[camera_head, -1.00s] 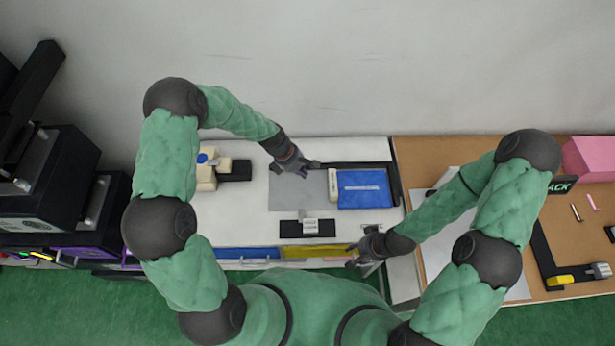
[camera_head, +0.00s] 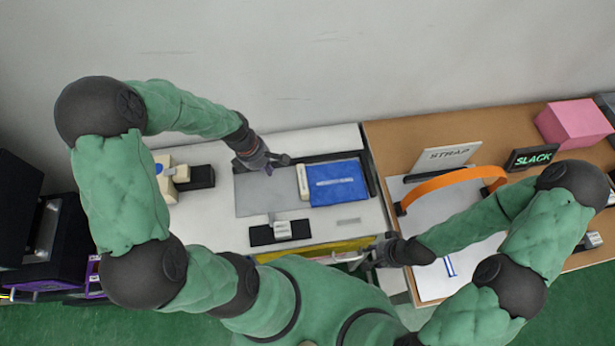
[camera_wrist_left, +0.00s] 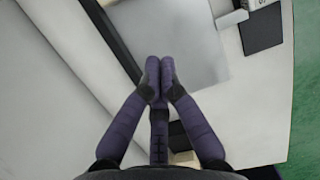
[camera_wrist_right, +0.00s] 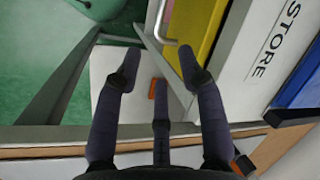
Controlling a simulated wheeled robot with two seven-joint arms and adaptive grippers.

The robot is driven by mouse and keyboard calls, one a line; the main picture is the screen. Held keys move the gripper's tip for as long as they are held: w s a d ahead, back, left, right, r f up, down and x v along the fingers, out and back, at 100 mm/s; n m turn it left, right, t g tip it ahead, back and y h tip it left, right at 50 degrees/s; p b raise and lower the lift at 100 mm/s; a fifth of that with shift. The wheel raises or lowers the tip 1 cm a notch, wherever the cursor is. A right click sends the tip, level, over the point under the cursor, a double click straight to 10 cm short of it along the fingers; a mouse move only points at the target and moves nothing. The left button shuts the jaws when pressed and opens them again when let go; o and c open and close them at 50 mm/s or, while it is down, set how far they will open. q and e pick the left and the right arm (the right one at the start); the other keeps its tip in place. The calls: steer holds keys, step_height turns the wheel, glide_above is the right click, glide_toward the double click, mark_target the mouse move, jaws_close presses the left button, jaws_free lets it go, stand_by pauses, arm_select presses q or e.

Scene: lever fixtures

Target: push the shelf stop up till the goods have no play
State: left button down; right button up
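In the head view, the shelf stop appears to be the cream upright bar (camera_head: 303,182) against the left side of the blue goods (camera_head: 338,183). A black rail (camera_head: 371,165) borders the goods at the back and right. My left gripper (camera_head: 284,160) hovers above the grey plate (camera_head: 262,194), left of and behind the stop; no contact shows. In the left wrist view its fingertips (camera_wrist_left: 160,78) are together with nothing between them. My right gripper (camera_head: 352,258) is at the shelf's front edge; in the right wrist view its fingers (camera_wrist_right: 158,75) are apart and empty.
A black block with a white handle (camera_head: 282,230) stands in front of the plate. A cream fixture (camera_head: 172,172) is at left. An orange strap (camera_head: 450,182) and a SLACK sign (camera_head: 532,158) are on the brown table at right. A yellow panel (camera_wrist_right: 192,28) lies near my right fingers.

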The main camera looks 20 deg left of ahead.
mark_target(303, 182)
arm_select(q)
steer(key=b+x, duration=0.2)
steer(key=x, duration=0.8)
steer(key=shift+s+f, duration=0.1)
steer(key=shift+f, duration=0.05)
steer(key=d, duration=0.1)
steer(key=w+d, duration=0.1)
steer(key=shift+w+d, duration=0.35)
steer(key=shift+d, duration=0.05)
steer(key=shift+w+d, duration=0.25)
steer(key=shift+d, duration=0.05)
steer(key=shift+r, duration=0.2)
steer(key=shift+d, duration=0.1)
steer(key=shift+w+d+f+b, duration=0.1)
steer(key=shift+w+d+b, duration=0.35)
steer(key=shift+b, duration=0.45)
steer(key=shift+s, duration=0.15)
